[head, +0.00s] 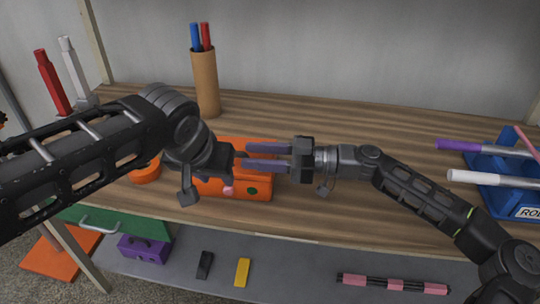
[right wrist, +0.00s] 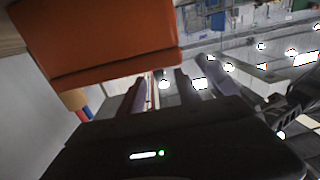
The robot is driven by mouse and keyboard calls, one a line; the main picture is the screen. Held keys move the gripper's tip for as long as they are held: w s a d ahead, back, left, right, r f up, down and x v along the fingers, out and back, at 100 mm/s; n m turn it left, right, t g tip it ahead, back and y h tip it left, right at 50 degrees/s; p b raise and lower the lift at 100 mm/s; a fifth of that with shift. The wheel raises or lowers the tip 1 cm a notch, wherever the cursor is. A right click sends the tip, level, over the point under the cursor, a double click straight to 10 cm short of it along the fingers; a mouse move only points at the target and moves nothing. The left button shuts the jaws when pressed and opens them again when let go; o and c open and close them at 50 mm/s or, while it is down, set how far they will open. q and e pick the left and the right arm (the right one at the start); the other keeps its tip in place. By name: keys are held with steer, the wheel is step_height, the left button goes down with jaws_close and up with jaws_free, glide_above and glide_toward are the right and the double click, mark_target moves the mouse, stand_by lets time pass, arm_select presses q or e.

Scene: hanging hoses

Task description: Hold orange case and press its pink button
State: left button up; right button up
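The orange case (head: 262,187) sits on the wooden shelf top below both grippers in the head view. Its pink button (head: 228,191) shows on the front face, left of a dark green spot. My left gripper (head: 236,164) is over the case's left part; its fingers are hidden or hard to make out. My right gripper (head: 265,157) comes from the right, its purple-grey fingers apart over or in front of the case's top; contact is unclear. In the right wrist view an orange block, likely the case (right wrist: 110,45), lies beside the parted fingers, not clearly between them.
A brown pen cup (head: 206,85) stands behind. A blue rack (head: 490,180) with markers is at the right. An orange round object (head: 145,172) lies left of the case. A lower shelf holds a purple box (head: 143,249) and small pieces. The wood right of the cup is clear.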

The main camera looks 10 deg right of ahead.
mark_target(239, 154)
steer(key=x, duration=0.4)
steer(key=shift+c, duration=0.3)
jaws_close()
stand_by(1.1)
stand_by(0.4)
stand_by(0.7)
arm_select(q)
steer(key=shift+f+b, duration=0.55)
arm_select(e)
steer(key=shift+f, duration=0.4)
stand_by(1.0)
arm_select(q)
steer(key=shift+c, duration=0.3)
arm_select(e)
steer(key=shift+s, duration=0.1)
